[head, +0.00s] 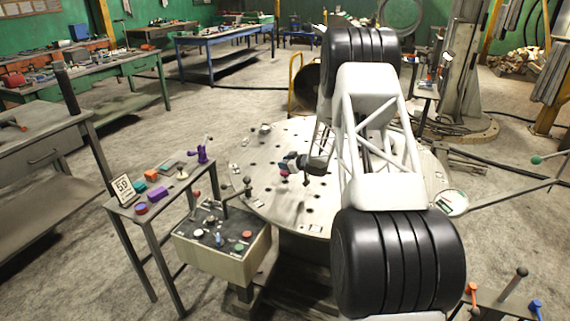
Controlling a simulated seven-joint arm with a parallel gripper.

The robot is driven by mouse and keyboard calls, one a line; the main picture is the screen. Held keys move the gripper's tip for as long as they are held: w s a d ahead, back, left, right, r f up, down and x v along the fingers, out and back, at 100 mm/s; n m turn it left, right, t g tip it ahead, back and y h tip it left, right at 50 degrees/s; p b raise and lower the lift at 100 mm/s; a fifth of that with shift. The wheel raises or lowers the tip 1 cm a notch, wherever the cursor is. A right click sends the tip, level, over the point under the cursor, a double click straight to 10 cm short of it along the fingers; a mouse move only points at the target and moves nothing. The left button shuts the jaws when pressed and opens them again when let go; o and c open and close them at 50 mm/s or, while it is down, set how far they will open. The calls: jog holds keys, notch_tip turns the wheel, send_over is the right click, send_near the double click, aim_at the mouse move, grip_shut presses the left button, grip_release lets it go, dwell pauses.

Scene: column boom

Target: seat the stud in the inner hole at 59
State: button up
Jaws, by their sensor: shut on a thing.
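My gripper (290,166) is at the end of my arm, low over the left half of a round grey plate (265,205) with many dark holes. It is shut on a small piece, apparently the stud (284,173), which shows as a reddish-pink spot below the jaws. The piece is too small to tell whether its lower end touches the plate or is over a hole. Small white labels (245,141) lie near the plate's rim; their numbers are too small to read. My arm hides the plate's middle and much of its right side.
A narrow side table (172,193) at left carries a card (123,188) that seems to read 59, and purple, orange, red and teal pieces. A control box (222,238) with knobs and a lever stands before the plate. A lever stand (510,300) is at lower right.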

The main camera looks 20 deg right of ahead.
jog(key=shift+f, duration=0.95)
dwell(1.0)
jog(key=shift+r, duration=0.35)
jog(key=shift+f, duration=0.7)
dwell(2.1)
jog(key=shift+r, duration=0.55)
jog(key=shift+f, duration=0.6)
dwell(1.6)
